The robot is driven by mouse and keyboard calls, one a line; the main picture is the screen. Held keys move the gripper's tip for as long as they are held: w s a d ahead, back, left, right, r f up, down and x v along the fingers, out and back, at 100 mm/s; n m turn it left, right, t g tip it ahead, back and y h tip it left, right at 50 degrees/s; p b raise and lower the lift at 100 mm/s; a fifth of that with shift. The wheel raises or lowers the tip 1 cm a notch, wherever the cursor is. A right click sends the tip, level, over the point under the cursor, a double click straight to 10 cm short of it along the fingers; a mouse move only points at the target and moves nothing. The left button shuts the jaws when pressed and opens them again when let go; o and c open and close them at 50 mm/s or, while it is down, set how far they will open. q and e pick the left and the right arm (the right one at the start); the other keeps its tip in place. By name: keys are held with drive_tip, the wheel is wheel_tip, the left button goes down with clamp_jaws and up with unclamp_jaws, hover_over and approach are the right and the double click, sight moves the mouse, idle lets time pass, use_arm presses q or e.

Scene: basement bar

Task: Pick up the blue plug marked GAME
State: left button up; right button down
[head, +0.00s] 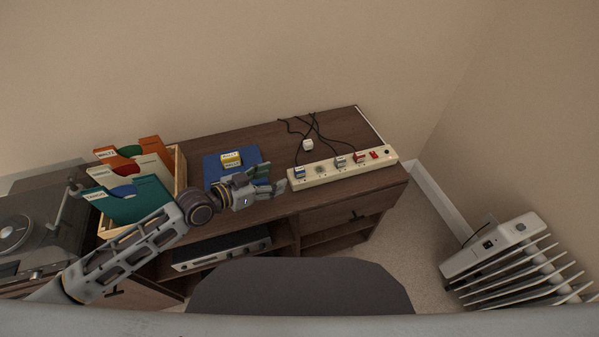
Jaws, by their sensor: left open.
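A cream power strip (328,174) lies along the front right of the brown cabinet top. Several small plugs stand in it. The leftmost plug (299,172) looks bluish-grey with a pale top; its label is too small to read, so I cannot tell if it is the GAME plug. A grey plug (340,161) and a reddish plug (360,158) stand further right. My left gripper (274,178) is open and empty, just left of the strip's left end, its fingers pointing toward the leftmost plug. My right gripper is not in view.
A blue board (213,166) with yellow labelled pieces lies behind my left gripper. A loose white plug (308,144) and black cables lie behind the strip. A wooden crate (181,168) of record sleeves and a turntable (20,235) are left. A white heater (497,245) stands right.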

sight(298, 170)
use_arm(q)
drive_tip(key=shift+x, duration=2.6)
drive_tip(key=shift+w+d, duration=0.1)
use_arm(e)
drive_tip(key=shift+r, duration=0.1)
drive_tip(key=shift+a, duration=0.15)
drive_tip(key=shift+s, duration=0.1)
use_arm(q)
drive_tip(key=shift+f+x, duration=0.2)
drive_tip(key=shift+x, duration=2.35)
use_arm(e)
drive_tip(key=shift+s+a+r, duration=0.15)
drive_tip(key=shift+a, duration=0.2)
use_arm(q)
drive_tip(key=c, duration=1.3)
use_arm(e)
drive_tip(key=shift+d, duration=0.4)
